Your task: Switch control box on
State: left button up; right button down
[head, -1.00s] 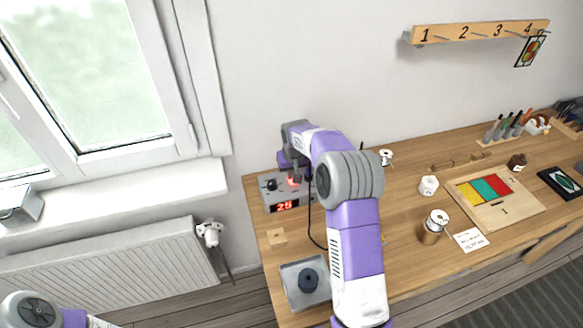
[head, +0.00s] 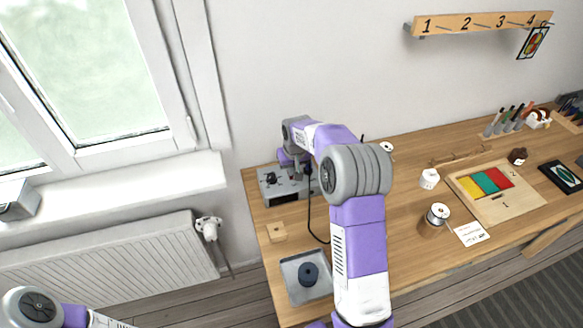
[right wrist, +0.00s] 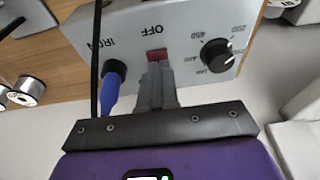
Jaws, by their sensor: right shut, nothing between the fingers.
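The grey control box (head: 270,186) stands at the left end of the workbench, and its display looks dark. In the right wrist view the control box (right wrist: 190,25) shows a red rocker switch (right wrist: 157,54) near the word OFF, a black dial (right wrist: 216,55) and a blue plug (right wrist: 112,85) in the socket marked IRON. My right gripper (right wrist: 156,72) is shut and empty, its fingertips right at the red switch; I cannot tell whether they touch it. In the head view my right gripper (head: 297,164) is over the box, partly hidden by its arm. My left gripper is out of view.
A metal tray with a dark round piece (head: 308,273) and a small wooden block (head: 277,232) lie in front of the box. A black cable (head: 312,225) hangs beside my right arm. Solder spools (head: 438,214) and a colored wooden board (head: 520,205) lie to the right.

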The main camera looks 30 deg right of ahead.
jog(key=p+v, duration=0.1)
jog(key=v, duration=0.6)
jog(key=shift+r, duration=0.25)
jog(key=w+p+v, duration=0.1)
jog(key=p+v, duration=0.5)
jog(key=p, duration=0.3)
jog(key=shift+w+d+r+g, duration=0.2)
jog(key=shift+w+r+g, duration=0.1)
jog(key=shift+r, duration=0.15)
jog(key=f, duration=0.4)
jog(key=w+f, duration=0.1)
jog(key=f, duration=0.4)
jog(key=w+f, duration=0.1)
jog(key=f, duration=0.3)
jog(key=shift+w+d+f+b, duration=0.2)
jog(key=shift+d+f+b, duration=0.1)
jog(key=shift+f+b, duration=0.1)
